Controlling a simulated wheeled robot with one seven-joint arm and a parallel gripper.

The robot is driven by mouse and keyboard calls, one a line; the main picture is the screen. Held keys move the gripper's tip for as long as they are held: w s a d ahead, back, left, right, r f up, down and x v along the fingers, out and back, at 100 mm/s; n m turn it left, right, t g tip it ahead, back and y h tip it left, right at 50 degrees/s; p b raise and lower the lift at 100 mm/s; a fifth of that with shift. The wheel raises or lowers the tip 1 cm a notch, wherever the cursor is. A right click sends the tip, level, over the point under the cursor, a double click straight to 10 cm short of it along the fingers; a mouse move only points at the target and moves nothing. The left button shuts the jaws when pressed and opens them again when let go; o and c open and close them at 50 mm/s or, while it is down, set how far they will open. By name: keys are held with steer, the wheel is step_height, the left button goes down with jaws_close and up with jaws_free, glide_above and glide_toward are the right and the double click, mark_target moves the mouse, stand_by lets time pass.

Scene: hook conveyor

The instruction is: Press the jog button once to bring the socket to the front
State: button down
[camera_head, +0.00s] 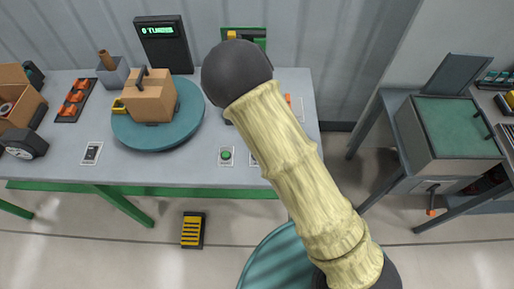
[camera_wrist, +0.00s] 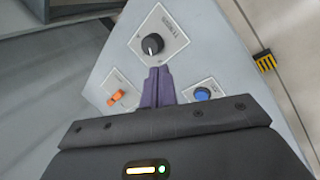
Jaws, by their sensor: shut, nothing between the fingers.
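My gripper (camera_wrist: 159,72) is shut and empty, its purple fingers side by side in the wrist view. The fingertips are just below a black knob (camera_wrist: 152,44) on a white plate; I cannot tell whether they touch. A blue button (camera_wrist: 202,94) is to their right and an orange switch (camera_wrist: 116,97) to their left. In the head view my arm hides the gripper. A green button (camera_head: 226,155) is on the table front. Which button is the jog button, I cannot read. A teal turntable (camera_head: 160,134) carries a tan block (camera_head: 151,104) with a dark handle. I cannot make out a socket.
A display reading 0 TURNS (camera_head: 160,31) stands at the table's back. A dark switch plate (camera_head: 91,152) is at front left. A cardboard box (camera_head: 20,108) and a tray of orange parts (camera_head: 75,99) are at the left.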

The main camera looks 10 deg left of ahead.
steer(key=a+n+t+p, duration=0.5)
steer(key=a+n, duration=0.5)
steer(key=a, duration=0.2)
steer(key=shift+w+n+y+p, duration=0.35)
steer(key=shift+n+y, duration=0.05)
steer(key=shift+f, duration=0.1)
steer(key=shift+f+b, duration=3.05)
steer(key=shift+f, duration=1.3)
steer(key=shift+f+b, duration=0.4)
